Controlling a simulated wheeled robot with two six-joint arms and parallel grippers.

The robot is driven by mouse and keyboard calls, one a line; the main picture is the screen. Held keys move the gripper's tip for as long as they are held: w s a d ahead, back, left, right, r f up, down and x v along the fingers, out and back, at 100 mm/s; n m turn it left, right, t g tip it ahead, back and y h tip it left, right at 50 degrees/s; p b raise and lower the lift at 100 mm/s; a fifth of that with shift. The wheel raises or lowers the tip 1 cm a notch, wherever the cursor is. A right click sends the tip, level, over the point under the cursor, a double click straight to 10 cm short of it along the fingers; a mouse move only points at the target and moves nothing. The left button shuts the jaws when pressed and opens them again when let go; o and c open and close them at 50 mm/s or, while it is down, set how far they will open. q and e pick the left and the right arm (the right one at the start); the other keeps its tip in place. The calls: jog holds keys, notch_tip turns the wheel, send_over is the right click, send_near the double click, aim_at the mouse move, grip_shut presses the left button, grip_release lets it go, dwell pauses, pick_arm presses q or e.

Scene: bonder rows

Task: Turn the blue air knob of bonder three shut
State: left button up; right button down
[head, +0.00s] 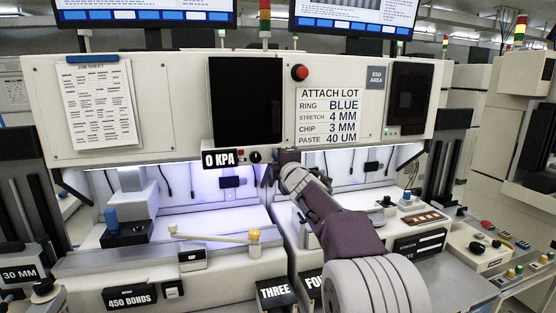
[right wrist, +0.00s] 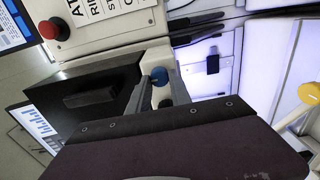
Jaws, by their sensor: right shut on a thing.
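The blue air knob (right wrist: 159,76) shows in the right wrist view between the two fingers of my right gripper (right wrist: 160,84). The gripper is shut on it. In the head view my right gripper (head: 272,168) is at the lower edge of the machine's upper panel, right of the 0 KPA readout (head: 219,159) and a small black knob (head: 255,156). The blue knob is hidden there by the gripper. Bonder three carries a THREE label (head: 277,292) at its lower front. My left gripper is not in view.
A lever with a yellow ball (head: 254,235) stands out in front of bonder three's lit bay. A red button (head: 299,73) is on the upper panel. The FOUR label (head: 313,283) is partly covered by my arm. A control panel (head: 480,246) stands at the right.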

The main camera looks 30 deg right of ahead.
jog(key=c, duration=1.2)
grip_release()
jog(key=shift+w, duration=0.1)
jog(key=shift+o, duration=0.2)
jog(key=v, duration=0.9)
jog(key=shift+b, duration=0.35)
jog(key=shift+d, duration=0.1)
